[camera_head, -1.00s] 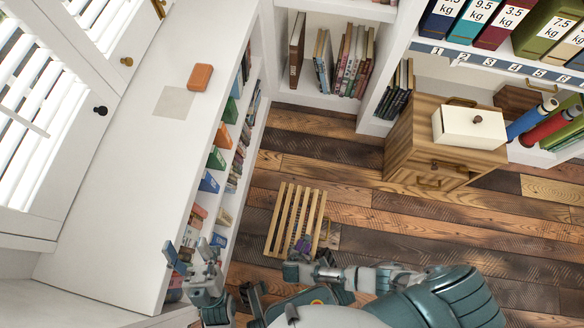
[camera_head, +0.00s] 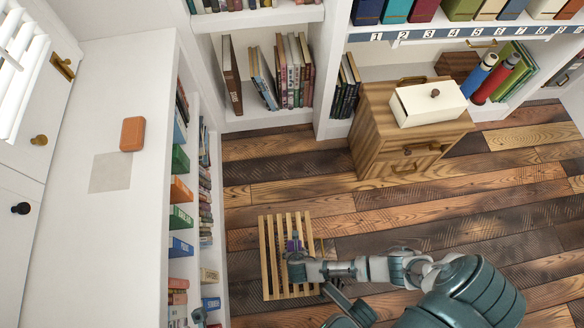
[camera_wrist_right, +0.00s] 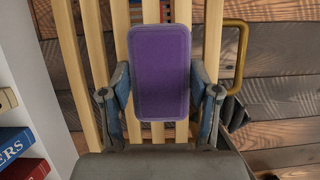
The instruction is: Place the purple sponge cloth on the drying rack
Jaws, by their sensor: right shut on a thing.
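The purple sponge cloth (camera_wrist_right: 160,70) is a flat rounded rectangle between the two fingers of my right gripper (camera_wrist_right: 160,100), which is shut on it. In the head view only a small part of the purple cloth (camera_head: 293,244) shows beside my right gripper (camera_head: 296,256). The drying rack (camera_head: 269,272) is a pale wooden slatted frame low down near the floor. Cloth and gripper are over its slats, which also show behind the cloth in the wrist view (camera_wrist_right: 102,50). I cannot tell whether the cloth touches them. Only a bit of my left gripper (camera_head: 198,315) shows at the bottom edge.
A white counter (camera_head: 105,235) with an orange block (camera_head: 132,134) and a grey square (camera_head: 110,172) runs along the left, with bookshelves under its edge. A wooden cabinet (camera_head: 375,130) bears a white drawer-like box (camera_head: 430,104). The plank floor (camera_head: 400,215) between is clear.

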